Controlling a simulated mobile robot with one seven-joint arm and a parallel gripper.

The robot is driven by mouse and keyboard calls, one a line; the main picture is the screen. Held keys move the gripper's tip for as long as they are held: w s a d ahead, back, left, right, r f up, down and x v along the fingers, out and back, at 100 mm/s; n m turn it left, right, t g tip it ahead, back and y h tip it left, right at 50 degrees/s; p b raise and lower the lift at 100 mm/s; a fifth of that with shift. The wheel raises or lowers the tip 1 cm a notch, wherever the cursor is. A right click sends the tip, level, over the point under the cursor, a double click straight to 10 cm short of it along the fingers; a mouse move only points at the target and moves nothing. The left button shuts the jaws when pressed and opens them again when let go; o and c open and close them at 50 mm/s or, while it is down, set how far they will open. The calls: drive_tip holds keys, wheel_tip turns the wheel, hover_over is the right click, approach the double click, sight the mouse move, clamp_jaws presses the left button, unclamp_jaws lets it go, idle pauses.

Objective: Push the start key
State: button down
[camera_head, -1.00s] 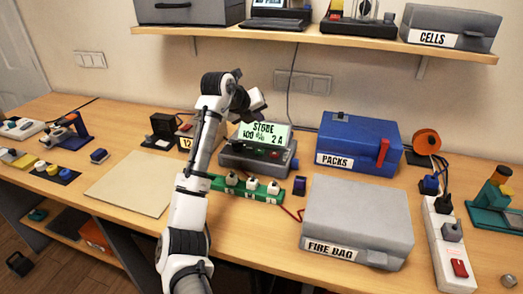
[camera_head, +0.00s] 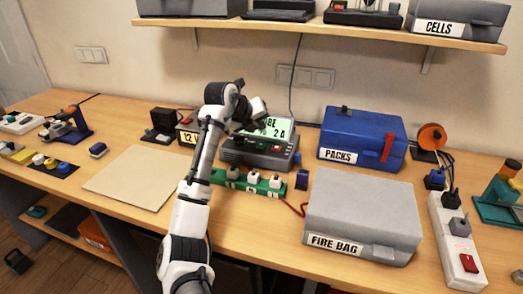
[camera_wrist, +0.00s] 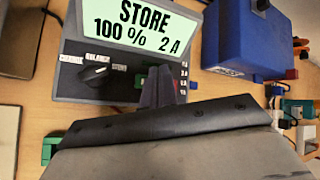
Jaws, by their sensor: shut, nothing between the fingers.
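The grey charger (camera_head: 285,160) stands behind the green board, with its lit screen (camera_head: 281,128) partly covered by my arm. In the wrist view the screen (camera_wrist: 137,27) reads STORE, 100 %, 2 A. Below it is a black knob (camera_wrist: 97,74) with its labels, pointing towards STORE. My gripper (camera_wrist: 160,92) is shut and empty, its fingertips over the right part of the charger's front panel. They hide that part of the panel, and I cannot tell whether they touch it. The head view shows a red key (camera_head: 277,149) at the right of the panel; no start label is readable.
A green board (camera_head: 270,190) with white plugs lies in front of the charger. A blue PACKS box (camera_head: 340,135) stands to the right, and a grey FIRE BAG box (camera_head: 365,205) front right. A shelf (camera_head: 370,36) hangs above. A beige mat (camera_head: 135,180) lies clear to the left.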

sight(260, 146)
drive_tip(key=shift+f+b, duration=0.8)
drive_tip(key=shift+f, duration=1.05)
idle(0.5)
drive_tip(key=shift+f, duration=0.4)
drive_tip(key=shift+f+b, duration=0.55)
drive_tip(key=shift+b, duration=0.05)
idle(0.5)
idle(0.3)
drive_tip(key=shift+r+p, duration=0.55)
drive_tip(key=shift+r, duration=0.4)
drive_tip(key=shift+r+p, duration=1.55)
drive_tip(key=shift+r, duration=0.95)
drive_tip(key=shift+r, duration=0.1)
